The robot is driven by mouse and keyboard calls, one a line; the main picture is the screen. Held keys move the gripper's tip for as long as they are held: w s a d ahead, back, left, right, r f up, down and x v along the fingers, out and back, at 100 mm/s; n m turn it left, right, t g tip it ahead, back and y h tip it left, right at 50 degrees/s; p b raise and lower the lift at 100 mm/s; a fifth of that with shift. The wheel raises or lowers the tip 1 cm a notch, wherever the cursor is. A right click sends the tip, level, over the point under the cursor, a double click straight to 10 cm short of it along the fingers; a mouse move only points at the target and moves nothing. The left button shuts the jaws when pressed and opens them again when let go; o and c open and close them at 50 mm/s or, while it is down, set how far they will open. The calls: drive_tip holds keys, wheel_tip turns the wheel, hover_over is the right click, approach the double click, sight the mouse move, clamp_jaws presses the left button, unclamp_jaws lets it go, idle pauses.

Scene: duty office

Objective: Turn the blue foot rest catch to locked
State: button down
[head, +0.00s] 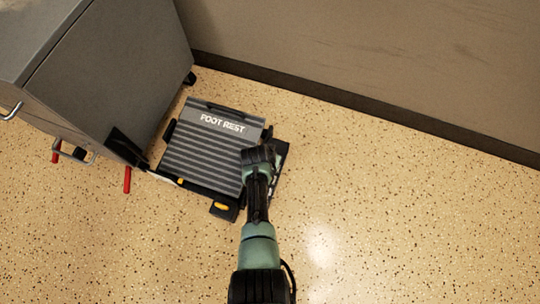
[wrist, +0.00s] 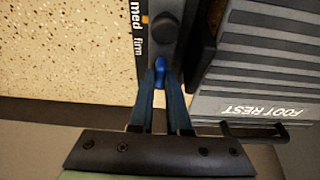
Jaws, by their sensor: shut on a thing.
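The grey ribbed foot rest (head: 203,152) lies on the floor in the head view. It also shows at the right of the wrist view (wrist: 255,62), its lettering upside down. The blue catch (wrist: 159,72) is a small lever below a dark round knob (wrist: 166,27) on the foot rest's black side rail. My gripper (wrist: 160,80) is shut on the blue catch, one finger on each side. In the head view my arm hides the catch and the fingertips. No locked mark is readable.
Beside the knob, the rail carries the words "med" and "firm" and an orange mark (wrist: 144,18). A grey cabinet (head: 110,75) stands left of the foot rest, with a wall (head: 380,60) behind. Speckled floor (head: 420,220) is clear to the right.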

drive_tip(key=shift+s+f, duration=0.1)
drive_tip(key=shift+s, duration=0.05)
drive_tip(key=c, duration=0.9)
unclamp_jaws()
drive_tip(key=shift+r+p, duration=0.4)
drive_tip(key=shift+r, duration=0.05)
drive_tip(key=p+v, duration=0.9)
drive_tip(key=v, duration=0.3)
drive_tip(key=shift+a+r+p, duration=0.1)
drive_tip(key=shift+p, duration=0.25)
